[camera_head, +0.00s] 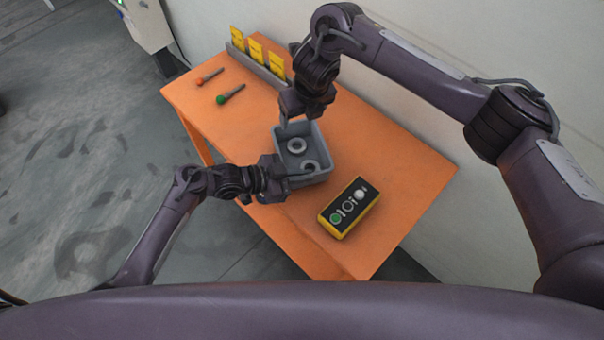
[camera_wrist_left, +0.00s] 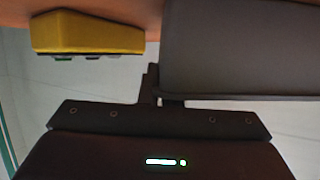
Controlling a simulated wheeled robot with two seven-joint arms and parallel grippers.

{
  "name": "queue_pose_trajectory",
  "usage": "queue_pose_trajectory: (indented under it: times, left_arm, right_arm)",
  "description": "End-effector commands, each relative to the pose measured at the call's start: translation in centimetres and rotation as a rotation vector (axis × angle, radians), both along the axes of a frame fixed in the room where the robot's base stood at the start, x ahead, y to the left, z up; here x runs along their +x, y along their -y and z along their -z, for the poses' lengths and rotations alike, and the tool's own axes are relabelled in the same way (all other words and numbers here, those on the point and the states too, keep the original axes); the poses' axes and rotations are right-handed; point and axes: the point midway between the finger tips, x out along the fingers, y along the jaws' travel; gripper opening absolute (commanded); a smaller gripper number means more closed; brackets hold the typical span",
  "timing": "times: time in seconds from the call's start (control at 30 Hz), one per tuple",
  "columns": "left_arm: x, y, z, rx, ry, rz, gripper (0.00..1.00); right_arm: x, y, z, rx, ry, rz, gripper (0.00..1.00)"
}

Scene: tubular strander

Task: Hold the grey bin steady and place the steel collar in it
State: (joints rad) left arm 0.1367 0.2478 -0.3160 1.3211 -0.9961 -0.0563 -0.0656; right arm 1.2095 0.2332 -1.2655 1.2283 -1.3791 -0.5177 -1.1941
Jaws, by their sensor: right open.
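The grey bin (camera_head: 325,151) stands on the orange table, its wall large at the right of the left wrist view (camera_wrist_left: 240,50). Two pale metal rings lie inside it: one ring (camera_head: 297,145) toward the far side, another ring (camera_head: 309,167) nearer; I cannot tell which is the steel collar. My left gripper (camera_head: 284,180) is at the bin's near left wall and appears closed on its rim; its fingers (camera_wrist_left: 155,88) are close together and partly hidden by the wall. My right gripper (camera_head: 296,119) is open and empty above the bin's far left edge.
A yellow control box (camera_head: 349,207) with buttons sits right of the bin, also in the left wrist view (camera_wrist_left: 87,33). An orange-tipped tool (camera_head: 208,76) and a green-tipped tool (camera_head: 230,94) lie at the far left. Yellow cards (camera_head: 255,50) stand in a grey rack behind.

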Motion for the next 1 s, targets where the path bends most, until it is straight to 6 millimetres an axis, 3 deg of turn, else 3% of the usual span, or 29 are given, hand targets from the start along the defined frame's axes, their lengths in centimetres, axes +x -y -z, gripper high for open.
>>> queue_pose_trajectory:
  times: [0.03,0.17,0.57,1.0]
  left_arm:
    - [0.0,0.0,0.0,0.0,0.0,0.0,0.1]
    - [0.0,0.0,0.0,0.0,0.0,0.0,0.27]
    - [-0.2,-0.9,-0.3,0.001,0.0,-0.001,0.28]
    - [-2.7,-8.5,-3.5,0.004,-0.001,0.001,0.28]
  right_arm:
    - [0.0,0.0,0.0,0.0,0.0,0.0,0.74]
    - [0.0,0.0,0.0,0.0,0.0,0.0,0.74]
    - [0.0,0.0,0.0,0.0,0.0,0.0,0.74]
    - [0.0,0.0,0.0,0.0,0.0,0.0,0.74]
